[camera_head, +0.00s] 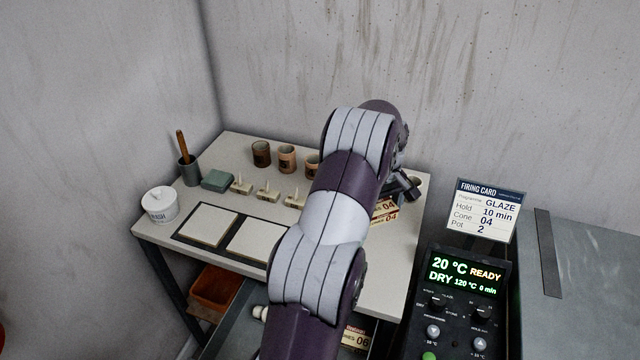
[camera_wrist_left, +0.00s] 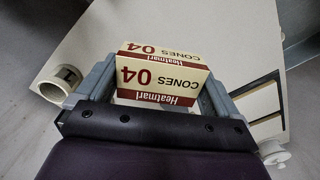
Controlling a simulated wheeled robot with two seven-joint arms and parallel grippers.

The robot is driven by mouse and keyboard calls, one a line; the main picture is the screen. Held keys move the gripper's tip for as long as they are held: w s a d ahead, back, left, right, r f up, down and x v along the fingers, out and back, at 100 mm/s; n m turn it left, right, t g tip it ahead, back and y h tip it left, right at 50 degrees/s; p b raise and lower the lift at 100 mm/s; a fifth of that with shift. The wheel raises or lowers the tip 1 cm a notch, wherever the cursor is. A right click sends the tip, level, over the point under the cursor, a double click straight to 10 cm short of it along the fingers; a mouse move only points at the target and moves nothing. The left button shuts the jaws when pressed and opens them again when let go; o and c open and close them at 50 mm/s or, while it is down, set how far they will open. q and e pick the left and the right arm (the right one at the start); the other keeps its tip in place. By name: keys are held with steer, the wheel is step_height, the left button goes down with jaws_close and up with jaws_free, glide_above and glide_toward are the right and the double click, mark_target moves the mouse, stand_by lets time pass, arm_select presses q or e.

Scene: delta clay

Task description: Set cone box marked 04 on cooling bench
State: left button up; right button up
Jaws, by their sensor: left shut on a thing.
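The cone box marked 04 (camera_head: 386,211) shows in the head view over the right part of the pale-topped table (camera_head: 390,285), partly hidden by my left arm. In the left wrist view the cream and red box (camera_wrist_left: 160,72) sits between the two fingers of my left gripper (camera_wrist_left: 158,88), which is shut on it. The gripper (camera_head: 404,188) is mostly hidden behind its own arm in the head view. I cannot tell whether the box touches the tabletop. My right gripper is not in view. No label names the cooling bench.
The table holds brown pots (camera_head: 287,158), small cone stands (camera_head: 268,193), a green block (camera_head: 217,180), a white jar (camera_head: 159,205) and dark-edged tiles (camera_head: 207,226). A box marked 06 (camera_head: 356,338) lies lower down. A control panel (camera_head: 462,285) and firing card (camera_head: 484,211) stand right.

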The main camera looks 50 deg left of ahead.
mark_target(371, 238)
arm_select(q)
steer(key=shift+w+a+n, duration=0.3)
steer(key=shift+w+a, duration=0.05)
steer(key=shift+a, duration=0.2)
step_height(371, 238, down, 9)
steer(key=shift+p, duration=0.35)
steer(key=shift+f, duration=0.25)
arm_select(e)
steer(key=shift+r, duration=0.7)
arm_select(q)
steer(key=shift+s+f, duration=0.1)
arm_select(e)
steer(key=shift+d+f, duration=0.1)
arm_select(q)
steer(key=o, duration=0.7)
